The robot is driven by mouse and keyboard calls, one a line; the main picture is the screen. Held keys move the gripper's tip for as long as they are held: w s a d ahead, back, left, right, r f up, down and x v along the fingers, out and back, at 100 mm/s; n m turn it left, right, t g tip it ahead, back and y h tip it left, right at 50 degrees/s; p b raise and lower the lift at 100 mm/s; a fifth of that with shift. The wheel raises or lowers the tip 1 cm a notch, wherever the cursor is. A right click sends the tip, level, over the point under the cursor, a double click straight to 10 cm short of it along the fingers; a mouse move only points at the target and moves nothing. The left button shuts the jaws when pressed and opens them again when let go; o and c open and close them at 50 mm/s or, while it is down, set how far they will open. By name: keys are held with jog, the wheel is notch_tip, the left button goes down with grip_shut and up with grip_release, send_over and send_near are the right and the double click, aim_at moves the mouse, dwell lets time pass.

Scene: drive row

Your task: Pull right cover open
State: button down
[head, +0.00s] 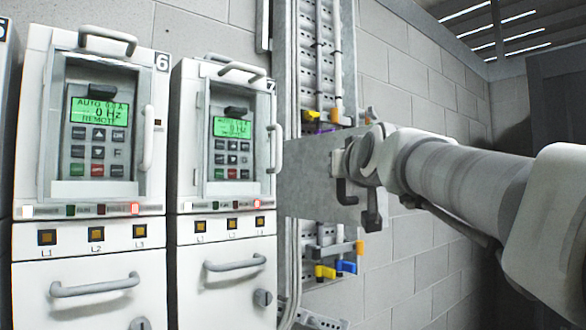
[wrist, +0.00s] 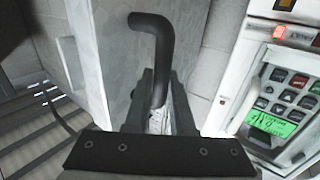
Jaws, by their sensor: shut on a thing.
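A flat grey metal cover (head: 305,178) stands in front of the cable channel at the centre of the head view. Its grey face also shows in the wrist view (wrist: 122,75). A black bent handle (head: 346,192) is at its right part, and in the wrist view the handle (wrist: 150,30) curves up from between the fingers. My gripper (wrist: 158,108) is shut on this handle. In the head view my arm comes in from the right and its wrist hides the cover's right edge. How far the cover stands off the channel is hard to tell.
Two white drive cabinets, 6 (head: 88,210) and 7 (head: 222,210), stand at the left with lit displays and grey handles. The cable channel (head: 322,60) holds yellow, blue and orange connectors. A block wall (head: 420,75) is behind; a dark cabinet (head: 558,95) is at the right.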

jog(key=c, duration=0.8)
grip_release()
jog(key=shift+o, duration=0.2)
jog(key=s+d+b, duration=0.1)
jog(key=s+b, duration=0.2)
jog(key=s, duration=1.4)
jog(key=shift+s, duration=0.2)
jog(key=shift+d, duration=0.1)
